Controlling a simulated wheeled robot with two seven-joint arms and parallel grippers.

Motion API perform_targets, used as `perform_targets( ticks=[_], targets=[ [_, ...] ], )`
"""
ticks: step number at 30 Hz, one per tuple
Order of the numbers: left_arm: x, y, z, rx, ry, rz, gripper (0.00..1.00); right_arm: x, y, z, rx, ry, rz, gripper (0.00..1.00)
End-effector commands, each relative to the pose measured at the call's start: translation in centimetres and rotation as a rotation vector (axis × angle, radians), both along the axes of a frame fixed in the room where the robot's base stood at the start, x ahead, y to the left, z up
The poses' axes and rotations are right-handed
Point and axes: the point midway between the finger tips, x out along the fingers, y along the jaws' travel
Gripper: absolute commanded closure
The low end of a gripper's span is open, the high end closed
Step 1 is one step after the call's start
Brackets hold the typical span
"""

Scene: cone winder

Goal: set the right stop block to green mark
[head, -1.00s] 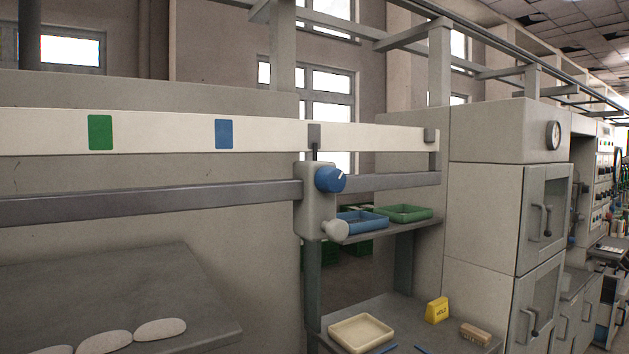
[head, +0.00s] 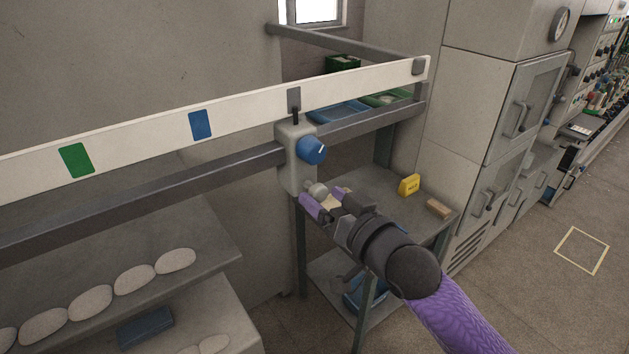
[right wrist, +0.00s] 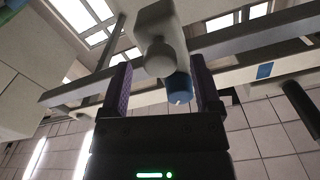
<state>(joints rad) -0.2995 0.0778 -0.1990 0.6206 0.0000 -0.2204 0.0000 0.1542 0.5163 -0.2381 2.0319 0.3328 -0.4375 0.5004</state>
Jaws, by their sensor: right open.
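The right stop block (head: 294,172) is a light grey slider on the dark rail (head: 150,198), with a blue knob (head: 312,150) and a pale round handle (head: 318,190) low on its front. Its dark pointer (head: 294,104) lies on the white scale (head: 350,88), right of the blue mark (head: 200,125) and well right of the green mark (head: 76,160). My right gripper (head: 326,197) is open at the pale handle, its purple fingers on either side. In the right wrist view the handle (right wrist: 159,58) sits between the fingertips; contact cannot be told. My left gripper is not in view.
A grey stand (head: 415,205) behind my right arm holds a yellow block (head: 409,184) and a brown block (head: 438,208). Blue (head: 340,112) and green trays lie behind the rail. Several pale oval pieces (head: 90,302) line a shelf at lower left. The rail left of the block looks clear.

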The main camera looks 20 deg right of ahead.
Motion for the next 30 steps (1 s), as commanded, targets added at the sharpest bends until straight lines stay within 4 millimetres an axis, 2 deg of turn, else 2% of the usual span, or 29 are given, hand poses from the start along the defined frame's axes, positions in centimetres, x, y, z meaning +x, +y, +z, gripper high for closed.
perform_targets(
  ticks=[3,6,15,26,30],
  targets=[
    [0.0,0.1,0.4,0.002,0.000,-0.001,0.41,1.6,0.6,0.1,0.000,0.000,0.000,0.19],
    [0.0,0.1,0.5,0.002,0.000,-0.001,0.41,2.3,0.8,0.0,-0.001,0.000,0.000,0.19],
    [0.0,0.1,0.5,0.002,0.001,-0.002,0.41,2.5,0.9,-0.1,-0.002,0.000,0.000,0.21],
    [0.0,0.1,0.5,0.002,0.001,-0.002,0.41,2.5,0.9,-0.1,-0.002,-0.001,0.000,0.98],
    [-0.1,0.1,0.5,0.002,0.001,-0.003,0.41,2.5,0.9,-0.1,-0.002,-0.001,0.000,1.00]
  ],
)
